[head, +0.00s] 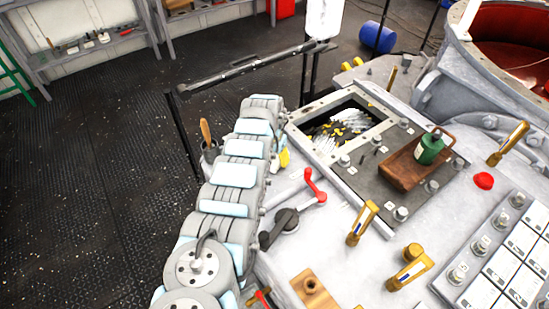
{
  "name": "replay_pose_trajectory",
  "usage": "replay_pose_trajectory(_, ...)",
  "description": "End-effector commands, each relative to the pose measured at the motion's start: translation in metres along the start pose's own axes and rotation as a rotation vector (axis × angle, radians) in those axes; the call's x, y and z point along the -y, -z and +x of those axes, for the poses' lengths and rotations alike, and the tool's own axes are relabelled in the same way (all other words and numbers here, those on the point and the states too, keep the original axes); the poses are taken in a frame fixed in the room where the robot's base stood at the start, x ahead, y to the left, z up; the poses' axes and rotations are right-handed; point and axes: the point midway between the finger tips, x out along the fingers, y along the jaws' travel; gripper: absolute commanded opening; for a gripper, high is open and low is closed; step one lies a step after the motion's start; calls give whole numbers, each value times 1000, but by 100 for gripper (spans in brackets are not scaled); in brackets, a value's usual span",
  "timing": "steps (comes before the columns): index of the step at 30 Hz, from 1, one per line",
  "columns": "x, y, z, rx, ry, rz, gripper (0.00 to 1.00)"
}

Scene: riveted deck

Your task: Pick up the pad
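I cannot pick out with certainty which thing is the pad. A small red round piece (484,181) lies flat on the grey housing, right of a brown wooden tray (401,172). Several light-blue flat pieces, one of them near the middle (234,175), sit on a row of grey rounded segments running from bottom left up to the centre. A flat tan wooden piece (313,290) with a round fitting lies at the bottom centre. My gripper does not show in the head view, so its place and what it holds cannot be seen.
A green bottle (429,150) stands on the wooden tray. Brass-coloured handles (363,222) and a red-knobbed lever (316,188) stick up from the housing. A rectangular opening (338,123) lies behind. A dark rail (245,68) crosses behind the segments. The deck at left is largely clear.

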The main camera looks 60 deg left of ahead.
Motion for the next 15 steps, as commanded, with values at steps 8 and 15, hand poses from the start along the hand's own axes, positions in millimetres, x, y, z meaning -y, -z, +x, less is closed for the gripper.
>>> replay_pose_trajectory(8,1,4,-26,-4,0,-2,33)
replay_pose_trajectory(15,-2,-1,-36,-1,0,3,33)
